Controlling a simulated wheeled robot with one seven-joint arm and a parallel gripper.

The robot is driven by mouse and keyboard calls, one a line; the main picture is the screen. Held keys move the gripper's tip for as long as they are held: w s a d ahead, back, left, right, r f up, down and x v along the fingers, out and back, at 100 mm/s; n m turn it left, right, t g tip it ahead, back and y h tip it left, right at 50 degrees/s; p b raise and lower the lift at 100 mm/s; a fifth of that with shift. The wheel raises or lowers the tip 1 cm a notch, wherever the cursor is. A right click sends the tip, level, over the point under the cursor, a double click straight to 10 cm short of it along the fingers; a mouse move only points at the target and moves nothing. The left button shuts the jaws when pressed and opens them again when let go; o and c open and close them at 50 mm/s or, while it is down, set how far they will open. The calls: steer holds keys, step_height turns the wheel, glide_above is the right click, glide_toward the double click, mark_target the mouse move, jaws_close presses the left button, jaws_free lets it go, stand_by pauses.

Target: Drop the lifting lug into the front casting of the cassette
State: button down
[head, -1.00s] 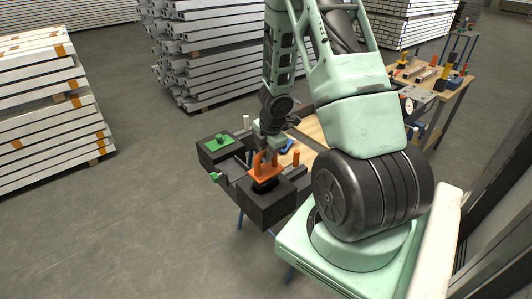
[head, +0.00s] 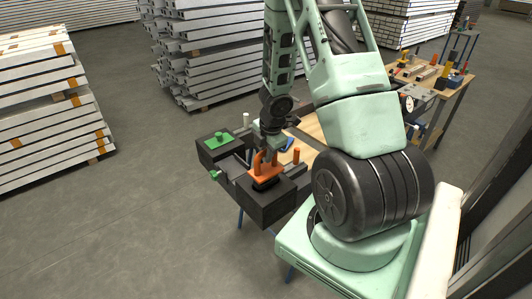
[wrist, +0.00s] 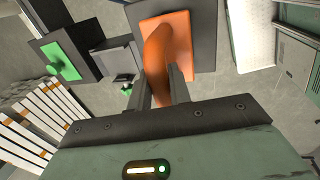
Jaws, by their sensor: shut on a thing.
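The orange lifting lug (head: 267,173) has a flat plate with a curved handle on top. It also shows in the wrist view (wrist: 178,45). My gripper (head: 271,152) is above it, and its fingers (wrist: 160,85) are shut on the curved handle. The lug's plate is over the dark block-shaped front casting (head: 270,207) of the cassette, with a black part visible beneath the plate. The wrist view shows the casting's dark top (wrist: 199,58) around the plate. Whether the plate rests on the casting or hangs just above it, I cannot tell.
The other dark casting (head: 218,148) at the back left carries a green lug (head: 216,140). An orange peg (head: 296,156) and a blue item (head: 287,145) are close to the right. A cluttered workbench (head: 440,75) stands at the back right. Stacked beams (head: 210,50) stand behind.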

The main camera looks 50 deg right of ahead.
mark_target(265, 169)
steer(key=shift+f+b, duration=2.55)
steer(key=shift+f, duration=0.05)
stand_by(1.8)
stand_by(0.4)
